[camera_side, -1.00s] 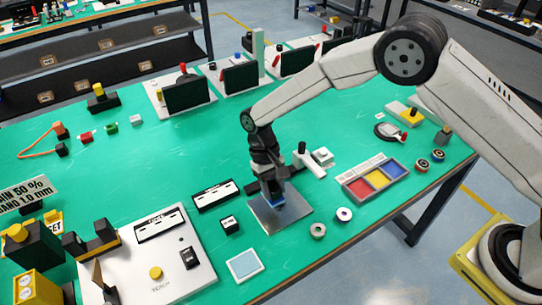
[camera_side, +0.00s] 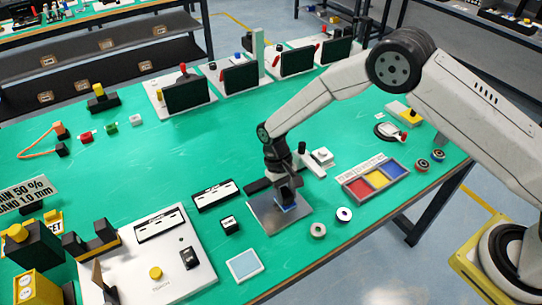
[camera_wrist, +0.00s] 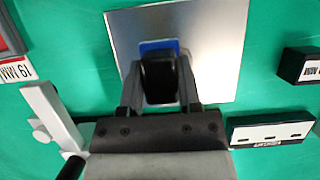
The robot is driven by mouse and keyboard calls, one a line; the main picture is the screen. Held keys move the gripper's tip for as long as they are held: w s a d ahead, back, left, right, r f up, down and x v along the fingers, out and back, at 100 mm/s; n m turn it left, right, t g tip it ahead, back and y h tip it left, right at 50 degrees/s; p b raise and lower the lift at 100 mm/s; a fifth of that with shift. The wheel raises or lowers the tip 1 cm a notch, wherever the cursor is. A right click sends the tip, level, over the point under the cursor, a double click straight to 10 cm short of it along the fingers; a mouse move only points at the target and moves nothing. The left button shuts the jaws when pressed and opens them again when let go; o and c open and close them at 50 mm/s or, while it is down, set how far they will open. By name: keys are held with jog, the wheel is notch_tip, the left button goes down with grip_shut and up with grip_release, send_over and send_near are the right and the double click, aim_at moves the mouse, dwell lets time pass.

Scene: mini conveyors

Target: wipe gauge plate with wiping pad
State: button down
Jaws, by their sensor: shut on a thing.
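The gauge plate (camera_side: 264,213) is a bare grey metal sheet lying on the green table near its front edge. It also shows in the wrist view (camera_wrist: 213,50). My gripper (camera_side: 287,198) is above the plate, pointing down. It is shut on the black grip of the wiping pad (camera_wrist: 158,82). The pad's blue base (camera_side: 287,207) is low over the right part of the plate in the side view. I cannot tell whether it touches the plate. In the wrist view the blue edge (camera_wrist: 158,44) shows beyond the grip; the rest is hidden.
A tray with red, yellow and blue compartments (camera_side: 357,188) lies right of the plate. Two small rings (camera_side: 318,230) are close by at the front right. A small black block (camera_side: 230,225) and a pale blue square (camera_side: 244,265) lie to the left.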

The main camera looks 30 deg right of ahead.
jog(key=a, duration=0.3)
jog(key=shift+a, duration=0.25)
jog(key=shift+a+r, duration=0.15)
jog(key=shift+a, duration=0.05)
notch_tip(320, 180, up, 8)
dwell(0.8)
